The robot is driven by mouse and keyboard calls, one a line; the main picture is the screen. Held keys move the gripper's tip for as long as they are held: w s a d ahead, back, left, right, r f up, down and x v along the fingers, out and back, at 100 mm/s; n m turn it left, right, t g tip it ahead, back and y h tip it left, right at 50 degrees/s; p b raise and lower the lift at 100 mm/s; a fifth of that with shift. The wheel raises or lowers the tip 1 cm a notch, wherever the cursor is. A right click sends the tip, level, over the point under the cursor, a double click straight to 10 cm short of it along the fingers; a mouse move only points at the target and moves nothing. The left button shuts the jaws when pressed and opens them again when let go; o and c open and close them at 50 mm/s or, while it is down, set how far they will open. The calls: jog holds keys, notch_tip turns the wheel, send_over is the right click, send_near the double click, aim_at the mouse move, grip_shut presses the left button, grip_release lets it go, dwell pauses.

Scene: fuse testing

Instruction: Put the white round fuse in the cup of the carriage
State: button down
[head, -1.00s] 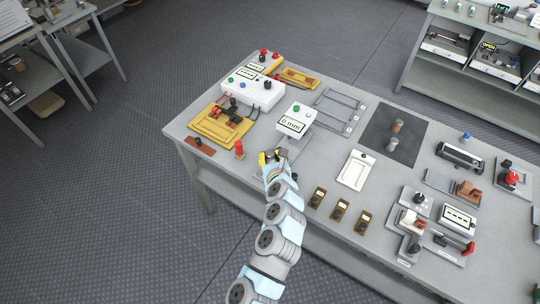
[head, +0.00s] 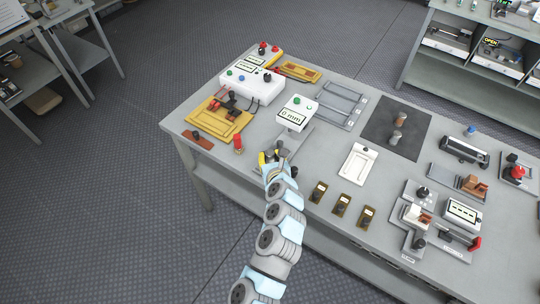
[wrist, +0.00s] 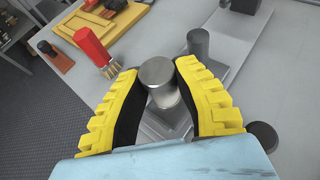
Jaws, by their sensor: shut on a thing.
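My gripper (head: 269,159) is at the front edge of the table, just in front of the white gauge box reading "0 mm" (head: 294,113). In the wrist view its yellow-backed fingers (wrist: 160,88) are shut on a metal-topped cylinder (wrist: 158,73), which stands roughly upright between the pads. Its lower body is partly hidden, so I cannot tell if it is the white round fuse. Grey stepped metal (wrist: 172,118) shows below it. A dark grey post (wrist: 198,43) stands just behind. The carriage cup cannot be made out clearly.
To the right are a white tray (head: 357,165), several small brass-coloured blocks (head: 342,204) and a dark mat (head: 396,128) with cylinders.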

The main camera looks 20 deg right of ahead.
jog(key=shift+f+b, duration=0.3)
jog(key=shift+f, duration=0.4)
jog(key=c, duration=0.8)
grip_release()
jog(key=shift+s, duration=0.1)
jog(key=shift+v, duration=5.9)
jog(key=shift+r, duration=0.1)
